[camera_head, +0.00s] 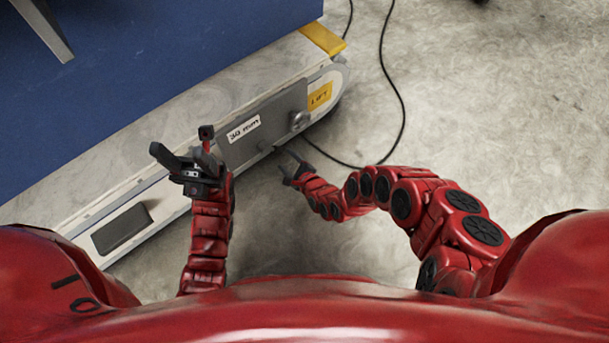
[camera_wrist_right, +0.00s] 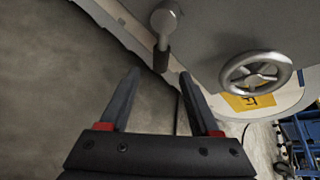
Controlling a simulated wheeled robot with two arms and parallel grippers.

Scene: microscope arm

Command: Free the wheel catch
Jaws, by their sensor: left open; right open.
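A silver handwheel (camera_wrist_right: 257,72) is on the side of the low grey machine; it also shows in the head view (camera_head: 300,121). Left of it in the right wrist view is a silver round-headed lever (camera_wrist_right: 165,22) with a dark grip, pointing down; I take it for the catch. My right gripper (camera_head: 285,166) is open and empty below the machine's edge. In the right wrist view its fingertips (camera_wrist_right: 159,78) flank the lever's lower end, apparently short of it. My left gripper (camera_head: 183,155) is open in front of the machine's side, left of the "30 mm" label.
The machine's long side (camera_head: 262,123) carries a "30 mm" label (camera_head: 244,129) and a yellow "LIFT" label (camera_head: 320,96). A blue surface (camera_head: 120,80) lies behind it. A black cable (camera_head: 400,90) loops over the floor. Open floor (camera_head: 500,110) lies to the right.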

